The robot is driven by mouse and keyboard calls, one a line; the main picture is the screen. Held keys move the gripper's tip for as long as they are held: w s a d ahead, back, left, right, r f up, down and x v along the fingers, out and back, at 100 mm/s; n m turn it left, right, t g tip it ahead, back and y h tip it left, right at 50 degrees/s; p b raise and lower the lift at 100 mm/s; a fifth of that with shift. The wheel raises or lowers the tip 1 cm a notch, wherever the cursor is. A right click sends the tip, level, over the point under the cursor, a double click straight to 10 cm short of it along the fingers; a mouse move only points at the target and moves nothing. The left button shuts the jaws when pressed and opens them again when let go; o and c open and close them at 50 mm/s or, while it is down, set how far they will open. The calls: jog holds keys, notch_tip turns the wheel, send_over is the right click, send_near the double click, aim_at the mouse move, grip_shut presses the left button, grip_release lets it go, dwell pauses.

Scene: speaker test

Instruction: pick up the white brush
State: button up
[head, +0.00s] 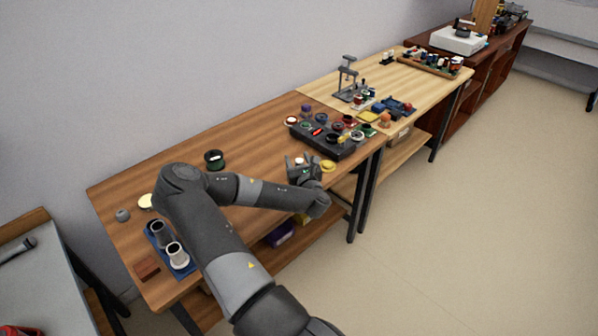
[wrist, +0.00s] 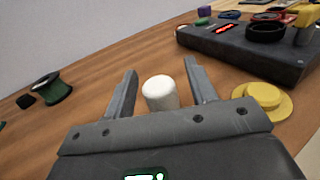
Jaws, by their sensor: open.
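A short white cylinder with a rounded top, which I take for the white brush (wrist: 160,93), stands on the wooden table in the wrist view. No bristles can be made out. My gripper (wrist: 160,70) is open, with one finger on each side of the white piece in the picture. Gaps show between it and both fingers. Its lower part is hidden behind the gripper's body. In the head view my gripper (head: 301,158) is low over the table's front right part, and a small white spot shows between its fingers.
A yellow brimmed piece (wrist: 263,98) lies close to the right of my gripper. A black box (wrist: 245,48) with rings on it stands behind at the right. A green-black spool (wrist: 54,88) is at the left. Bare wood (head: 255,140) lies between spool and box.

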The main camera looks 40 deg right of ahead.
jog(key=shift+w+d, duration=0.15)
jog(key=shift+w, duration=0.15)
jog(key=shift+c, duration=0.2)
jog(key=c, duration=1.1)
